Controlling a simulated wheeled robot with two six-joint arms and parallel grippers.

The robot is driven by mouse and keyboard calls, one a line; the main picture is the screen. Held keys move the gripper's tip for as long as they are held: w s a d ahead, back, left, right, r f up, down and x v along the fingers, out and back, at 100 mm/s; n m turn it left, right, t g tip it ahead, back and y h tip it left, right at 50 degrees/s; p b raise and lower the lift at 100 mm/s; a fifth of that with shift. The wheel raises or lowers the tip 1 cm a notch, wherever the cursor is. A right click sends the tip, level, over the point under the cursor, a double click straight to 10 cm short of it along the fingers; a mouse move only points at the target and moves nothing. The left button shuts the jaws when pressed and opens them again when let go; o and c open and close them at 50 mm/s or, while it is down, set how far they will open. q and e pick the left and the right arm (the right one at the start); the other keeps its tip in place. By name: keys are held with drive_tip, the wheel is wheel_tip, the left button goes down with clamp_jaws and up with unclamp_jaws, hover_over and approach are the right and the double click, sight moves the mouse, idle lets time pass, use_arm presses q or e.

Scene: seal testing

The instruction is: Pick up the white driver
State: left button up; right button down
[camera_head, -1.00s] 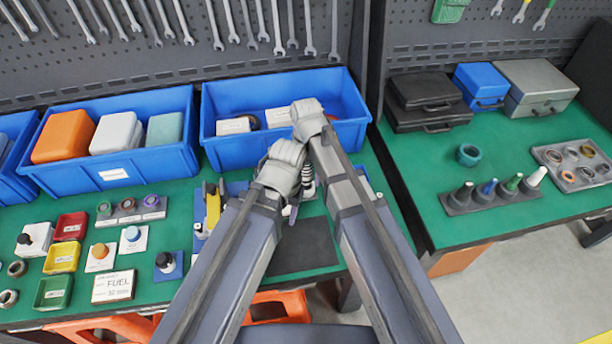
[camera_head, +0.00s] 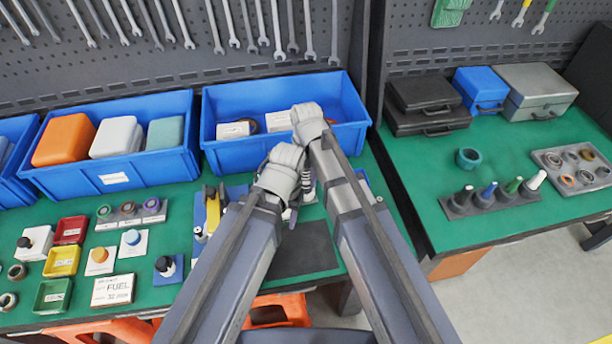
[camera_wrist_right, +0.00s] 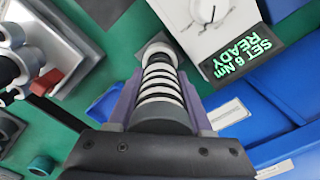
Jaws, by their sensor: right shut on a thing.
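In the right wrist view, a driver with white and dark rings (camera_wrist_right: 160,88) stands out between the purple fingers of my right gripper (camera_wrist_right: 158,98), which is shut on it. Its far end meets a small grey square base (camera_wrist_right: 157,46) in the picture; I cannot tell whether it touches it. In the head view, a bit of the ringed driver (camera_head: 308,184) shows between my two forearms.
A white unit (camera_wrist_right: 205,25) has a display reading "SET 6 Nm READY". Blue bins (camera_head: 222,150) stand along the back of the green table. The right table holds a rack (camera_head: 492,203) of several coloured-tip pieces. A dark mat (camera_head: 305,250) lies near the front edge.

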drive_tip(key=shift+r, duration=0.15)
wheel_tip(320, 180, up, 10)
drive_tip(key=p, duration=1)
idle(1.0)
